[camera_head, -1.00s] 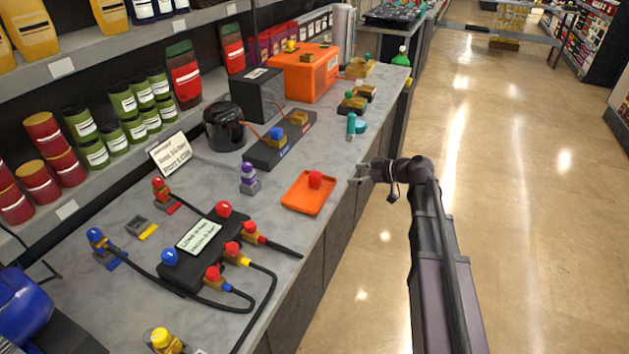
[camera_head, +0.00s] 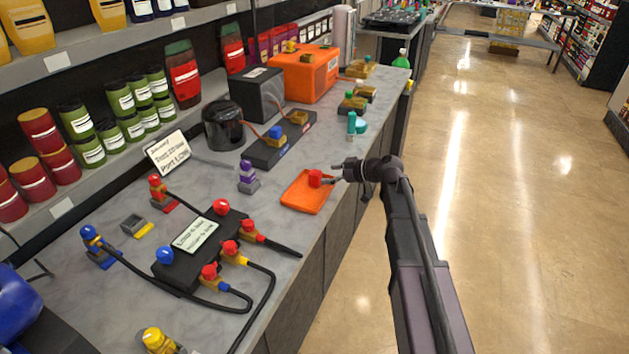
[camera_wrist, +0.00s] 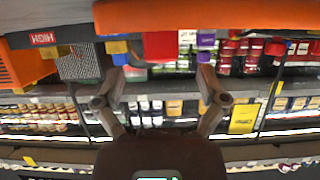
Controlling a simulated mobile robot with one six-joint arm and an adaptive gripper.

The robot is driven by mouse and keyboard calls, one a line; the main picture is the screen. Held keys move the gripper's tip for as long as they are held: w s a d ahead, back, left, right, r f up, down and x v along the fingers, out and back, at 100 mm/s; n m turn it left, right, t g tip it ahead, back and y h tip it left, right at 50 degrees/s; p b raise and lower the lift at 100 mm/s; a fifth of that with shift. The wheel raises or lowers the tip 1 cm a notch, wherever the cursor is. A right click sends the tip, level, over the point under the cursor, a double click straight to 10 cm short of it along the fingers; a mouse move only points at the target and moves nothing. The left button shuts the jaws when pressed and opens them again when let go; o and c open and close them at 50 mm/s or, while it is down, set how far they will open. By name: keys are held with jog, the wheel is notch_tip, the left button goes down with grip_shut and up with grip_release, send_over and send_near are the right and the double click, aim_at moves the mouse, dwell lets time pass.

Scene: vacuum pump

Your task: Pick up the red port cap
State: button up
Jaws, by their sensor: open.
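The red port cap (camera_head: 315,178) sits on the orange tray (camera_head: 300,200) near the counter's front edge. My gripper (camera_head: 335,174) is at the right of the cap, its fingertips close to it. In the wrist view the red cap (camera_wrist: 160,45) shows beyond and between the two spread fingers of my gripper (camera_wrist: 162,60), below the orange tray (camera_wrist: 150,15) at the top edge. The gripper is open with nothing held. Whether a fingertip touches the cap I cannot tell.
A purple-topped fitting (camera_head: 247,177) stands left of the tray. A black manifold (camera_head: 203,240) with red and blue caps and hoses lies in front. A black base with a blue cap (camera_head: 275,134) and a teal part (camera_head: 355,124) are behind. The aisle floor right is free.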

aim_at(321, 174)
jog(key=shift+b+x, duration=0.9)
jog(key=shift+x, duration=1.7)
jog(key=shift+r, duration=0.15)
jog(key=c, duration=1.2)
